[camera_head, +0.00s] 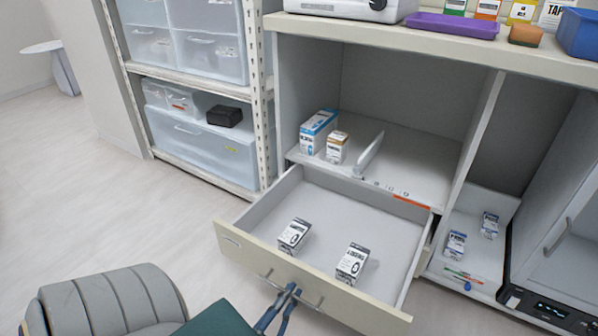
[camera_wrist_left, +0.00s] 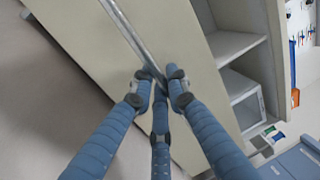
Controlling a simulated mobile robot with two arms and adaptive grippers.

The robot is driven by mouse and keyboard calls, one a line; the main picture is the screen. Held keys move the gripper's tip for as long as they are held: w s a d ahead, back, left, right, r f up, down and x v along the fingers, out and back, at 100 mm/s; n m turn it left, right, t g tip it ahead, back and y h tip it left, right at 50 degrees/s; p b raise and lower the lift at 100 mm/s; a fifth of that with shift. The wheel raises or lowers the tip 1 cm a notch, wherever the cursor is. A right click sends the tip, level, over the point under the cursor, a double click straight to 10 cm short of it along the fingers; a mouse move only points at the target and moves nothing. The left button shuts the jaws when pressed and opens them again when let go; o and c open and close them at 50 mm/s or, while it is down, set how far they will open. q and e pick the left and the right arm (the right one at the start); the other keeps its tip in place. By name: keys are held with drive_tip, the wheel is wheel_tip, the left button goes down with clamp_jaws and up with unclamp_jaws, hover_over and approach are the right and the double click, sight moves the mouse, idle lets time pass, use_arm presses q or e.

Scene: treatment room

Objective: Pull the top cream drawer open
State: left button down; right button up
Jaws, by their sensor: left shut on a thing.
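The top cream drawer (camera_head: 240,243) stands well out from the cabinet in the head view, with its inside showing. Two small white boxes lie in it, a left one (camera_head: 294,235) and a right one (camera_head: 352,263). A metal bar handle (camera_head: 312,303) runs across its front. My left gripper (camera_head: 288,291) is at this handle and is shut on it. In the left wrist view, the blue fingers (camera_wrist_left: 160,88) close around the handle bar (camera_wrist_left: 130,35) in front of the cream drawer front (camera_wrist_left: 75,40). My right gripper is not in view.
Above the drawer is an open shelf with boxes (camera_head: 318,132). A shelf rack with clear bins (camera_head: 213,144) stands at the left. A grey padded seat (camera_head: 110,300) is at the lower left. The floor (camera_head: 95,205) left of the drawer is clear.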

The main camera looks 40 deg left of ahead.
use_arm(q)
drive_tip(key=shift+s+d+r, duration=0.1)
drive_tip(key=shift+s+d, duration=0.15)
drive_tip(key=shift+s, duration=0.55)
drive_tip(key=c, duration=1.8)
unclamp_jaws()
